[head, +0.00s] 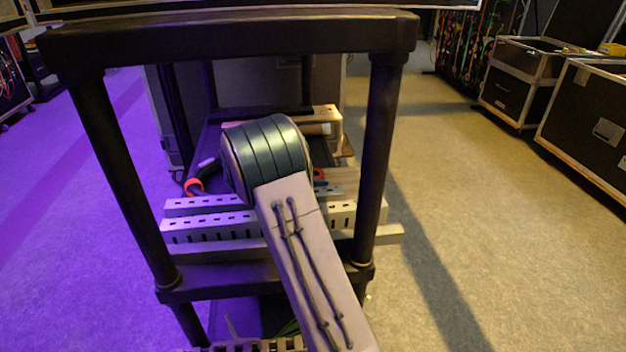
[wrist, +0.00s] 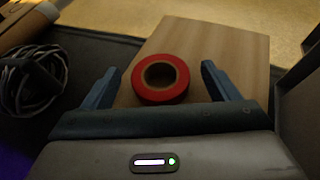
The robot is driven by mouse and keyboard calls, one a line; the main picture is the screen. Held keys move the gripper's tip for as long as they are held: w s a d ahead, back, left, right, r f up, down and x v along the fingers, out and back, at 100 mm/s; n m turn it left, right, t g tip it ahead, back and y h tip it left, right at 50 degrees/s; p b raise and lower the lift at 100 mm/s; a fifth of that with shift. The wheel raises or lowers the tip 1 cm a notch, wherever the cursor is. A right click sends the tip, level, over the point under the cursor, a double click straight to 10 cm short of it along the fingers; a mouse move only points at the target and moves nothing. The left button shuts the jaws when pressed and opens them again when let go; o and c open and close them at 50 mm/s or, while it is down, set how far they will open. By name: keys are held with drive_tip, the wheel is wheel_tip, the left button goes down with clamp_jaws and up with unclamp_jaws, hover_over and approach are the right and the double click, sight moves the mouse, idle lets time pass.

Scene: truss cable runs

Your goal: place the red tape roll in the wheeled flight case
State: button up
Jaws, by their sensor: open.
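The red tape roll (wrist: 161,79) lies flat on a light wooden board or box (wrist: 205,50) in the wrist view. My gripper (wrist: 160,85) is open, with one blue finger on each side of the roll and a visible gap to each. In the head view my arm covers the gripper and the roll; only a bit of red shows beside the arm, and I cannot tell what it is. Flight cases stand on the floor at the right, a large black one (head: 590,125) and an open-topped one (head: 525,75); I cannot tell which is meant.
My arm reaches into a black shelf cart (head: 375,160) between its posts, under its top shelf (head: 230,35). Slotted grey ducts (head: 200,228) lie on the lower shelf. A coiled dark cable (wrist: 30,75) lies left of the board. The floor (head: 480,220) at right is clear.

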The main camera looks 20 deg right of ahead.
drive_tip(key=c, duration=1.1)
drive_tip(key=shift+r, duration=0.1)
drive_tip(key=shift+c, duration=0.2)
